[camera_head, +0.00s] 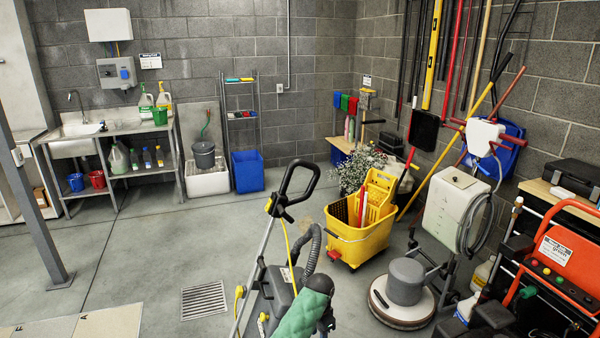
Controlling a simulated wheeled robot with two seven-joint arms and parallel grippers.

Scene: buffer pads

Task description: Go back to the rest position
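Neither of my grippers shows in the head view, so I cannot see their pose or whether they hold anything. A floor buffer (404,282) with a grey motor housing and a round pale base stands on the floor at the lower right. No loose buffer pad can be made out.
A floor machine with a black loop handle (293,188) and a green quilted part (302,316) stands close at bottom centre. A yellow mop bucket (358,240) stands behind it. A red-framed cart (558,262) is at right. A grey post (32,200) stands left; the left-centre floor is clear.

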